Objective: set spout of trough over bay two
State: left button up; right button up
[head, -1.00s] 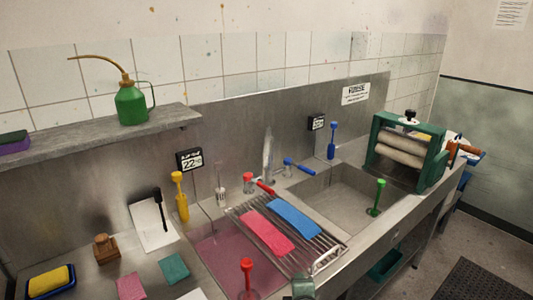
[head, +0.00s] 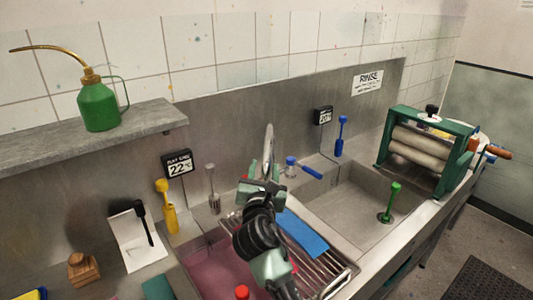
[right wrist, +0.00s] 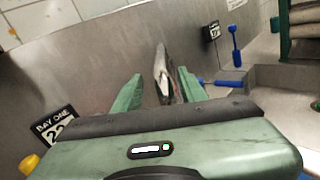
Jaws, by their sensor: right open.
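The metal spout (head: 268,148) rises at the back wall behind the divide between the two basins; my gripper hides its lower part. In the right wrist view the spout (right wrist: 162,72) stands between the fingers, with a gap on each side. My right gripper (head: 262,186) is open in front of it. The left basin (head: 205,268) holds pinkish liquid under a wire rack. I cannot tell which way the spout's outlet points. My left gripper is out of view.
A blue-handled tap (head: 305,168) is right of the spout. A blue cloth (head: 301,232) lies on the rack (head: 335,268). A yellow-handled tool (head: 166,205) stands by the bay one sign (head: 178,164). A green roller press (head: 428,150) stands at the right.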

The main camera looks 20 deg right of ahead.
aim_at(267, 158)
jog(key=shift+w+d+r, duration=0.2)
jog(key=shift+w, duration=0.25)
jog(key=shift+w+d+r, duration=0.15)
jog(key=shift+w+r, duration=0.05)
jog(key=shift+w, duration=0.25)
jog(key=shift+w+d+f+p, duration=0.2)
jog(key=shift+w+d+p, duration=0.15)
jog(key=shift+w, duration=0.4)
jog(key=shift+w+d+f, duration=0.15)
jog(key=shift+w+d, duration=0.05)
jog(key=shift+w, duration=0.3)
jog(key=shift+w+d+f, duration=0.15)
jog(key=shift+w+d, duration=0.05)
jog(key=shift+w, duration=0.3)
jog(key=shift+w+r, duration=0.1)
grip_shut()
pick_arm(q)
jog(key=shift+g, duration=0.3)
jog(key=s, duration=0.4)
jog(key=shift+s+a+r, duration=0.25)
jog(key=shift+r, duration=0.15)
